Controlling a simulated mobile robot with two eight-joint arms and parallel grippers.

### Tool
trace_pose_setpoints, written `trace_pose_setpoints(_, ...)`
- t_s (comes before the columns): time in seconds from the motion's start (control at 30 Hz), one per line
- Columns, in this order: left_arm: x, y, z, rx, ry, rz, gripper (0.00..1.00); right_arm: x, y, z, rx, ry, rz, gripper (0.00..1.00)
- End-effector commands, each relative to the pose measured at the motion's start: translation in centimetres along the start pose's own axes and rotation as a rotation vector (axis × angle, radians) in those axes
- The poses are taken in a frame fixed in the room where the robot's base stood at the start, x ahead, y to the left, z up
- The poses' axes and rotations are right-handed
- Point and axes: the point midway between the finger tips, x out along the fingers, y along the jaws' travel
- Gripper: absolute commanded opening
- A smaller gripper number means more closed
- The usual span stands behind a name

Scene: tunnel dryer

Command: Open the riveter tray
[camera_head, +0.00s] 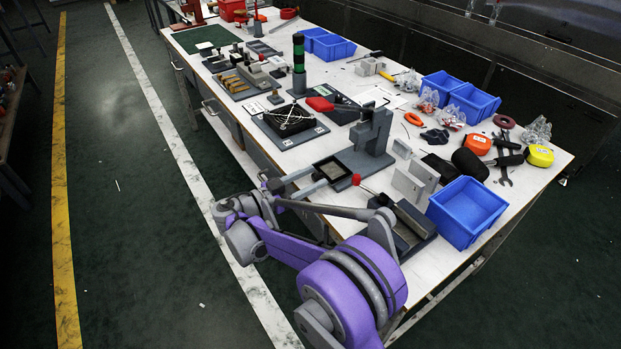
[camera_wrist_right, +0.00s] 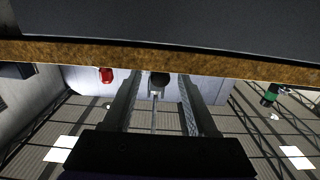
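The riveter (camera_head: 370,138) is a grey machine with an upright column and a flat base near the table's front edge. Its tray (camera_head: 331,169), a dark square with a light frame, lies at the front of the base. My right gripper (camera_head: 318,178) is at the tray's front side, its two grey fingers pointing toward it. In the right wrist view the fingers (camera_wrist_right: 160,88) stand apart, with a dark round knob and a pale part showing between them. Whether the fingers touch the tray cannot be told. My left gripper is not in view.
A red-knobbed lever (camera_head: 356,180) is just right of the tray. A black fan-like unit (camera_head: 289,119) stands left of the riveter. Light grey blocks (camera_head: 414,181) and a blue bin (camera_head: 466,212) are to the right. In the wrist view a brown-edged dark surface (camera_wrist_right: 165,60) spans the top.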

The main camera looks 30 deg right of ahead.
Motion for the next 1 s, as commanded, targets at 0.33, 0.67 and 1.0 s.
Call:
trace_pose_setpoints(0.33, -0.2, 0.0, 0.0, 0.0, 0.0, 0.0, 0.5, -0.8, 0.0, -0.1, 0.0, 0.0, -0.001, 0.58)
trace_pose_setpoints(0.67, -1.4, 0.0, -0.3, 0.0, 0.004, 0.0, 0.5, -7.2, -0.1, -0.1, 0.001, 0.0, -0.004, 0.58)
trace_pose_setpoints(1.0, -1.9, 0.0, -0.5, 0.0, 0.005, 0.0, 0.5, -10.7, 0.0, 0.0, 0.0, 0.0, -0.001, 0.58)
